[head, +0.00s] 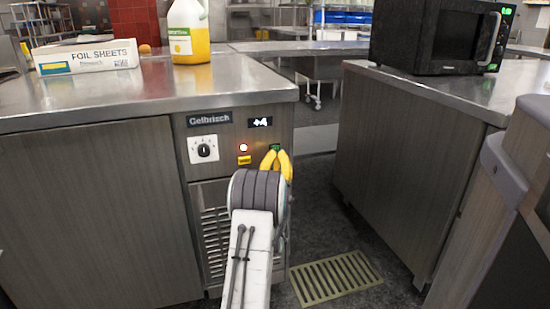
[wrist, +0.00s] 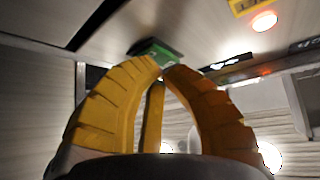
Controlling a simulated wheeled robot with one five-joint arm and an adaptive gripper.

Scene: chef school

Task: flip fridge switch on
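The fridge (head: 80,215) is the steel under-counter unit on the left, with a "Gelbrisch" control panel at its right end. Its small green switch (head: 275,147) is on the panel, right of a glowing round light (head: 243,147). My gripper (head: 275,153) has yellow fingers and is right in front of the switch. In the wrist view the fingertips (wrist: 161,65) come together, with nothing seen between them. The green switch (wrist: 155,50) shows just beyond them, partly hidden by the fingers. I cannot tell whether they touch it or which way its rocker is tilted.
The panel also has a dial (head: 204,149), a "+4" display (head: 260,122) and a yellow label (head: 244,160). A foil box (head: 88,57) and a yellow bottle (head: 190,35) stand on top. A counter with a microwave (head: 435,38) is at right. A floor grate (head: 335,277) lies between.

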